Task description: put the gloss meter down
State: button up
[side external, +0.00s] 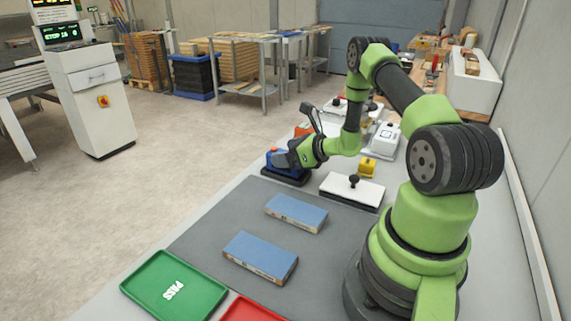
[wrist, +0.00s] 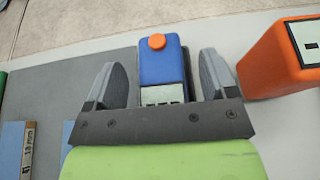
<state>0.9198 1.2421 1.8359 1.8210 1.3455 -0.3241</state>
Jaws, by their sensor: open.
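The blue device with an orange button and a small display, which I take as the gloss meter (wrist: 162,66), lies between my gripper's (wrist: 159,62) two grey fingers in the wrist view. The fingers are open, with a visible gap on each side of it. In the side external view the blue body (side external: 274,157) sits low over a dark base (side external: 286,178) at the far end of the grey mat. My gripper (side external: 284,159) reaches down to it there and partly hides it. Whether its underside fully rests on the base is hard to tell.
An orange device (wrist: 283,55) stands close to the right finger. Two blue-topped blocks (side external: 296,212) (side external: 260,256) lie on the grey mat (side external: 215,236). A white plate with a black knob (side external: 352,190), a yellow block (side external: 367,167), a green PASS tray (side external: 174,287) and a red tray (side external: 250,310) are nearby.

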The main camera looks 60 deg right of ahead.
jog(key=c, duration=1.3)
jog(key=shift+r, duration=0.1)
jog(key=shift+r, duration=0.6)
notch_tip(320, 180, up, 9)
jog(key=a, duration=0.1)
jog(key=s+a+r+n+g+y, duration=0.1)
jog(key=a+n+y, duration=0.4)
jog(key=a, duration=0.6)
jog(key=s+a+r+n+g+y, duration=0.1)
jog(key=a+r+n+g+y, duration=0.3)
jog(key=a, duration=0.7)
jog(key=shift+s+n+g+y, duration=0.35)
jog(key=shift+n+g+y, duration=0.05)
jog(key=shift+n+y, duration=0.65)
